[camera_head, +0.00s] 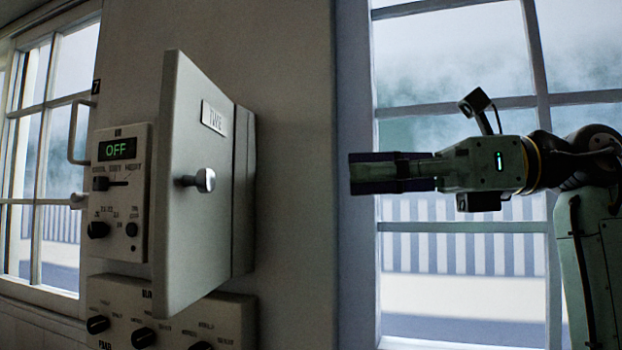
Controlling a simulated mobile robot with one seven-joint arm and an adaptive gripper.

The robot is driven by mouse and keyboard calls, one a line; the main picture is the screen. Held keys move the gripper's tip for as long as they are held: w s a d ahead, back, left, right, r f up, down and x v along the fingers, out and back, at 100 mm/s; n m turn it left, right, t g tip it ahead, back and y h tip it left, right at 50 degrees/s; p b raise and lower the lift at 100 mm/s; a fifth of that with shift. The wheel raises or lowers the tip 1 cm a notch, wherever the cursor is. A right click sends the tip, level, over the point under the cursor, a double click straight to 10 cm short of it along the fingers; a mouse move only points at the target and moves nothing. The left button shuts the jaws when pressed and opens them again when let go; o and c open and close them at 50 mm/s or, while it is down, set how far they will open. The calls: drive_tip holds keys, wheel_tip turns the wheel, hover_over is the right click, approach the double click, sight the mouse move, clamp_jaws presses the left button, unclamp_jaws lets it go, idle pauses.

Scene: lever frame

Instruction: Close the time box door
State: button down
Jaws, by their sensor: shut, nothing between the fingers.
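The time box door (185,235) is a pale panel with a small label plate (214,118) and a round metal knob (204,180). It stands swung out from the time box (243,190), which is fixed to the wall. The inside of the box is hidden from this side. My gripper (352,173) is to the right of the box, apart from the door and knob. It points left, and its fingers are shut with nothing between them.
A control panel with an OFF display (117,149) is on the wall left of the door. A lower panel with several dark knobs (145,337) is below it. Windows are at the far left and behind my arm (460,70). Open space lies between my gripper and the box.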

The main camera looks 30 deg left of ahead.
sight(214, 181)
drive_tip(key=p+x, duration=0.3)
drive_tip(key=x, duration=1)
drive_tip(key=shift+s+r, duration=0.1)
drive_tip(key=shift+s, duration=0.2)
drive_tip(key=shift+s+a, duration=0.15)
drive_tip(key=shift+a, duration=0.05)
drive_tip(key=shift+s+t, duration=0.1)
drive_tip(key=shift+t, duration=0.2)
